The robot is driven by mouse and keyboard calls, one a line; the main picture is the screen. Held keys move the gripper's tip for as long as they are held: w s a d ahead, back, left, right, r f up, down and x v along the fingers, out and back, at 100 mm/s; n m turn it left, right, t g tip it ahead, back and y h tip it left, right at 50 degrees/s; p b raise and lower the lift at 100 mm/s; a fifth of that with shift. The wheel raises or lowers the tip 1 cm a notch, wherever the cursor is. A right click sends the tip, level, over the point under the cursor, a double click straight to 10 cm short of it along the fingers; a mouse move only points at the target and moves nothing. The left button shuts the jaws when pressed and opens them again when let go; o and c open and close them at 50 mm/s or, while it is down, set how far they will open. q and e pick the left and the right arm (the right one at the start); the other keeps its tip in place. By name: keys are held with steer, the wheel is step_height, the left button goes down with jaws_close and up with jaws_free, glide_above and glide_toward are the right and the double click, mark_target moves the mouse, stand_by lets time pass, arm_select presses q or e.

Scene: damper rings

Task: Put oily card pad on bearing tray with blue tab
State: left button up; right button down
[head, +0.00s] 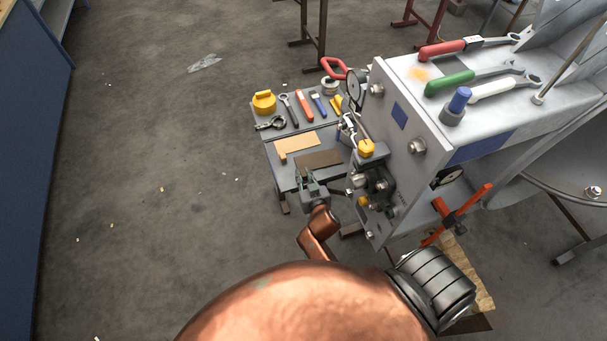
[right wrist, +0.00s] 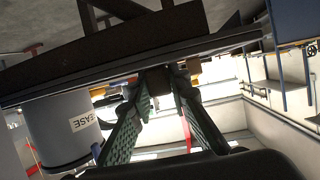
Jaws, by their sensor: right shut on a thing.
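A dark brown flat pad (head: 318,159), which looks like the oily card pad, is at the front of the grey bench. My right gripper (head: 312,178) is at its near edge, shut on it. In the right wrist view the dark pad (right wrist: 120,45) spans the top, and the green fingers (right wrist: 158,92) close on a small dark part of it. I cannot tell whether the pad touches the bench. A lighter tan card pad (head: 297,146) lies just behind it. I cannot make out a bearing tray with a blue tab. My left gripper is not in view.
The bench (head: 257,112) holds a yellow-topped item (head: 264,101), several hand tools and a dark clamp-like part (head: 270,124). A big grey machine (head: 405,150) stands close on the right. A grey labelled can (right wrist: 65,130) shows in the wrist view. Open floor lies left.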

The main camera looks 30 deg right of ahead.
steer(key=shift+f, duration=0.25)
steer(key=c, duration=1.7)
jaws_free()
steer(key=shift+c, duration=0.2)
steer(key=c, duration=0.4)
steer(key=shift+r, duration=0.1)
steer(key=shift+w+d+r+p, duration=0.1)
steer(key=shift+w+r+p, duration=0.15)
steer(key=shift+r+p, duration=0.4)
